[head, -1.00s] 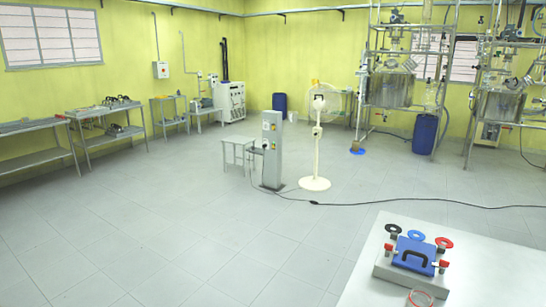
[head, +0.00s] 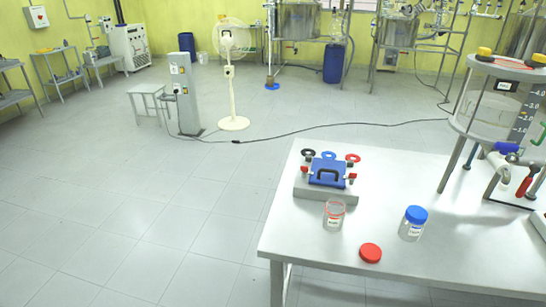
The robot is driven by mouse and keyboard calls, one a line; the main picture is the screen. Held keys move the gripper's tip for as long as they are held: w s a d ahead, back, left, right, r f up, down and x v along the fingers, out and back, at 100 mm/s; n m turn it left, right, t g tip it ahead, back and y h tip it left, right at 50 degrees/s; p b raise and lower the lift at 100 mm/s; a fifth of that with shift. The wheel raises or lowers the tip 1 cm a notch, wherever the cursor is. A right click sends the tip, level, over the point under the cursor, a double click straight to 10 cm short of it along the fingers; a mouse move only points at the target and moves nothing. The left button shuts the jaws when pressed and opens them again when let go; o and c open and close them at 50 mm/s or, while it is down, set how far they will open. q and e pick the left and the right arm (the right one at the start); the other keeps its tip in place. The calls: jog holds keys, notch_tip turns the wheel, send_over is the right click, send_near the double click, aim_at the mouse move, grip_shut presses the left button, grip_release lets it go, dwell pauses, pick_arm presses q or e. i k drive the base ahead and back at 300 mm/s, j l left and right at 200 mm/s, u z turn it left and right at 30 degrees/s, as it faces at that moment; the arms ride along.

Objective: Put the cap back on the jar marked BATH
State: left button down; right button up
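An open clear jar (head: 334,217) with a red rim and a small white label stands upright on the white table (head: 300,243). A red cap (head: 370,253) lies on the table near its front edge, in front of and to the right of that jar, apart from it. A second jar (head: 410,231) with a white label wears a blue cap (head: 416,214) and stands to the right. The writing on both labels is too small to read, so I cannot tell which jar is marked BATH. Neither of my grippers shows in the head view.
A grey block with a blue handled plate (head: 327,172) sits behind the open jar, with black, blue and red rings behind it. A glass vessel in a metal frame (head: 495,105) stands at the table's right. A cable (head: 340,126) crosses the floor. Open floor lies left of the table.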

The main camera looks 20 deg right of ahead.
aim_at(333, 215)
jog(key=z, duration=1.35)
